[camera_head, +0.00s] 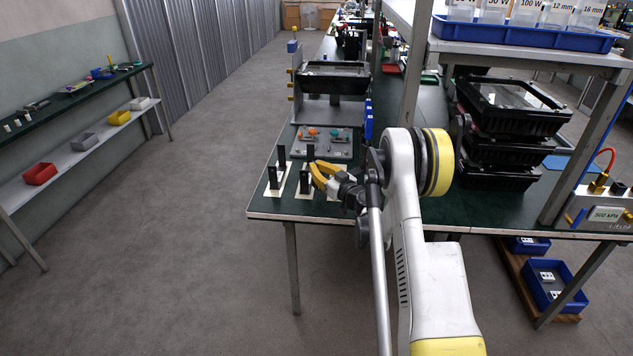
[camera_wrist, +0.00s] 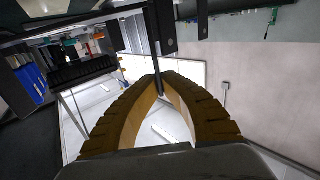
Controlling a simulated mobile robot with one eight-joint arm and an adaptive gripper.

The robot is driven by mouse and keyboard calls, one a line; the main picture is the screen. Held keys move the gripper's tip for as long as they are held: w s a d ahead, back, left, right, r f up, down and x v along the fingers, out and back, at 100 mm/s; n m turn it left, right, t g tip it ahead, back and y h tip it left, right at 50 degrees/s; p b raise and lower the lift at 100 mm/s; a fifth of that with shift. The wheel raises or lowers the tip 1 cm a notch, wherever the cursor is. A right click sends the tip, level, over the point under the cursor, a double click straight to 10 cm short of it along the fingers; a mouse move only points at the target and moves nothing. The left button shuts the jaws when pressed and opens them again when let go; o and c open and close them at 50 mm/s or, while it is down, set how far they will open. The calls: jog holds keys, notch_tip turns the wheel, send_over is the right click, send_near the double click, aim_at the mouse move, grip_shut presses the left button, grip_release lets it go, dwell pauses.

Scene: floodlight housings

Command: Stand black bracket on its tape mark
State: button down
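Several black brackets stand upright at the table's front left corner, among them a front left one (camera_head: 273,178), a back left one (camera_head: 282,155), a front one (camera_head: 304,181) and a back one (camera_head: 310,152). White tape marks (camera_head: 284,181) lie under or beside them. My gripper (camera_head: 314,172) is just right of the right-hand pair. In the wrist view its yellow fingers (camera_wrist: 165,76) close together on a thin black bracket (camera_wrist: 156,72). Two other dark upright pieces (camera_wrist: 160,25) show beyond the fingertips. The fingers partly hide the tape; I cannot tell which head-view bracket is held.
A grey panel with orange and green parts (camera_head: 325,141) lies behind the brackets. A black floodlight housing (camera_head: 334,77) sits on a stand farther back. Stacked black housings (camera_head: 505,150) stand to the right of my arm. The floor left of the table is clear.

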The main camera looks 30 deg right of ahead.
aim_at(316, 188)
notch_tip(316, 188, down, 4)
jog(key=shift+f+b, duration=0.1)
jog(key=shift+b, duration=1)
jog(key=shift+r, duration=0.2)
jog(key=shift+f, duration=0.2)
jog(key=c, duration=1.6)
grip_release()
